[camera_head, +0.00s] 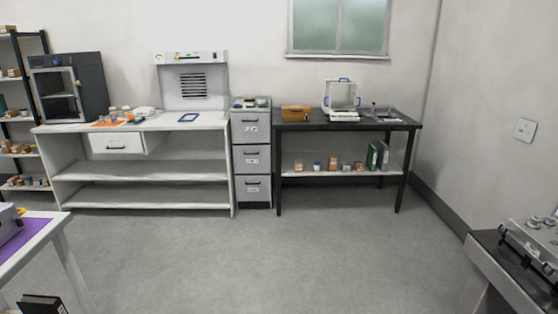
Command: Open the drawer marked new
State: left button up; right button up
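A narrow grey drawer cabinet stands against the back wall between a white bench and a black table. It has a top drawer (245,135), a middle drawer (263,159) and a bottom drawer (263,190), each with a dark handle and a small white label. All three look shut. The labels are too small to read. A separate white drawer (118,150) with a dark handle sits under the left end of the white bench top and looks pulled out. Neither of my grippers is in view.
The white bench (142,208) holds a dark cabinet (88,75) and a grey vented unit (190,65). The black table (350,126) holds a balance (341,100). A purple-topped table (28,240) is front left, another table (490,262) front right. The middle floor is clear.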

aim_at(246, 127)
jog(key=i, duration=4.15)
